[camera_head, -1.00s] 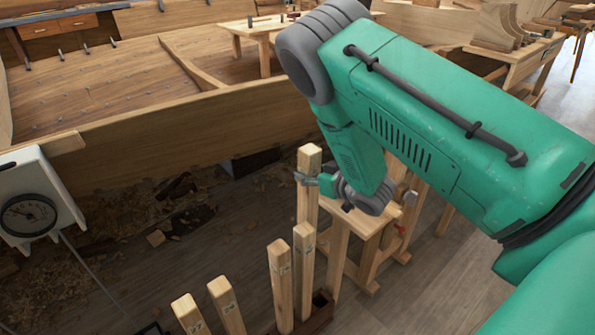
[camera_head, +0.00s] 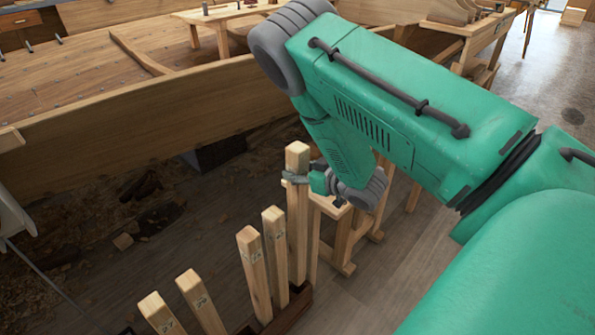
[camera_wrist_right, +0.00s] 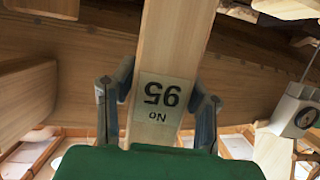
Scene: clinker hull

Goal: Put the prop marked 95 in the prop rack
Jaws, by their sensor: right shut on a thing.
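The prop marked 95 is a tall, pale square wooden post (camera_head: 298,215), standing about upright in the head view. Its label, "NO 95", shows upside down on the post in the wrist view (camera_wrist_right: 165,45). My right gripper (camera_head: 298,179) is shut on it near its top; in the wrist view the two fingers (camera_wrist_right: 160,95) lie either side of the label. The prop rack (camera_head: 290,315) is a dark wooden holder at the bottom. The post's lower end meets the rack's far end; I cannot tell how deep it sits. My left gripper is out of view.
Several shorter marked props (camera_head: 253,275) stand in a row left of the held one. A wooden trestle (camera_head: 345,240) stands close behind to the right. The planked hull (camera_head: 130,115) fills the back left.

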